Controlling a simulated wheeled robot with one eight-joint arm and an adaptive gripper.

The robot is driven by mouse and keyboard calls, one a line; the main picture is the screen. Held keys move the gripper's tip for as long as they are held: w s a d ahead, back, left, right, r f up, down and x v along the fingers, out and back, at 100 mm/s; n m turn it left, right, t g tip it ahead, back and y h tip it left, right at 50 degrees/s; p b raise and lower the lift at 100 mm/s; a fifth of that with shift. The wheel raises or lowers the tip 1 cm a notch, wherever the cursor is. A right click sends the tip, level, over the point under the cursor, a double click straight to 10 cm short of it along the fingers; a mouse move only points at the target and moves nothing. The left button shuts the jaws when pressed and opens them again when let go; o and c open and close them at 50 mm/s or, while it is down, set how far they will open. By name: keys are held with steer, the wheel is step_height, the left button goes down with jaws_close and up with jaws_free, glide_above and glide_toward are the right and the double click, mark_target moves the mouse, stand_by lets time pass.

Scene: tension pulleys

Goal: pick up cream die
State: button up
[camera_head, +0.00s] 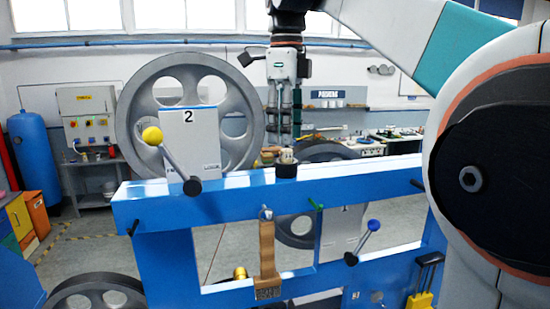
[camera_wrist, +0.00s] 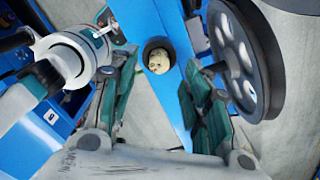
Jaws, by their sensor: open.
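The cream die (camera_head: 287,155) shows at the top of a small black round holder (camera_head: 286,172) on the blue beam. In the wrist view the die (camera_wrist: 158,62) sits within the dark ring of the holder (camera_wrist: 151,44), with dark marks on its face. My gripper (camera_head: 284,133) points down above the die and appears apart from it. In the wrist view its green-padded fingers (camera_wrist: 160,80) stand apart, one on each side of the die, with nothing between the pads.
The blue beam (camera_head: 228,205) runs across the picture. A yellow-knobbed lever (camera_head: 173,160) and panel 2 (camera_head: 190,135) stand left of the holder. A brown strap (camera_head: 267,250) and blue-knobbed lever (camera_head: 363,240) lie below. Large grey wheels (camera_head: 165,75) stand behind.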

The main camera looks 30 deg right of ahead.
mark_target(287, 150)
steer(key=shift+s+d+f+p, duration=0.15)
steer(key=shift+f+p, duration=0.2)
steer(key=shift+f, duration=1.65)
jaws_close()
